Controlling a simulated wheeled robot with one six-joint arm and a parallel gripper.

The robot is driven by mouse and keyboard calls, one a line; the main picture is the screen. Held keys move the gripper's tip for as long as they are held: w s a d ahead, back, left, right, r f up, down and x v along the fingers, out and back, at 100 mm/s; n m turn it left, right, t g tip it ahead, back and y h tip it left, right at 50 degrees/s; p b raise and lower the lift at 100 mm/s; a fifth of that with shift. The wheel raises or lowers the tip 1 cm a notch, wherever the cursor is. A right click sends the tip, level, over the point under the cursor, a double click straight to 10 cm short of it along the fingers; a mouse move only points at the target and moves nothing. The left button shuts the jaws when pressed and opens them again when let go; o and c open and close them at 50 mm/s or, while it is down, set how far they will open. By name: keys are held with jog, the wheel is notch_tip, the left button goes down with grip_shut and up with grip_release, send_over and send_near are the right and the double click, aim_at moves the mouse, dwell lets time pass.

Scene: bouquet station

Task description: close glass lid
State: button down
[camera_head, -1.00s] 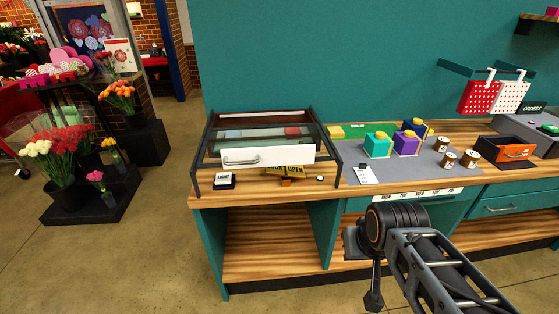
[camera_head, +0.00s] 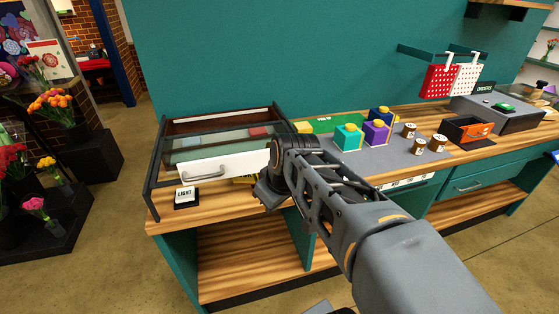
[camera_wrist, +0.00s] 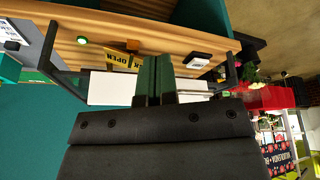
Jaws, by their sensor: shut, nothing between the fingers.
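The glass lid (camera_head: 222,145) is on a dark-framed case at the left end of the counter. Its white front panel (camera_head: 210,168) carries a grey bar handle (camera_head: 204,177) and stands above the counter top, with open space below it. In the wrist view the white panel (camera_wrist: 110,88) appears behind my fingers, seen upside down. My gripper (camera_wrist: 156,75) is shut and empty, its fingers overlapping the panel in that view. I cannot tell whether they touch it. In the head view my arm's end hides the fingers and the case's right front corner.
A LIGHT switch box (camera_head: 186,197) sits at the counter's front left. A yellow OPEN sign (camera_wrist: 123,59) lies beneath the panel. To the right are a teal box (camera_head: 347,137), a purple box (camera_head: 376,133), several spools and an orange-fronted bin (camera_head: 470,130). Open floor lies in front.

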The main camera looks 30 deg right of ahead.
jog(key=w+d+r+n+t+y+b, duration=0.1)
jog(key=w+d+r+n+b, duration=0.2)
jog(key=d+n, duration=0.35)
jog(key=w+d+r+n+t+y+b, duration=0.1)
jog(key=w+d+n+y+b, duration=0.15)
jog(key=w+d+n, duration=0.4)
jog(key=w+f+m+p, duration=0.1)
jog(key=w+f+p, duration=0.1)
jog(key=w+f, duration=0.5)
jog(key=shift+f+m+h, duration=0.4)
jog(key=shift+f+h, duration=0.05)
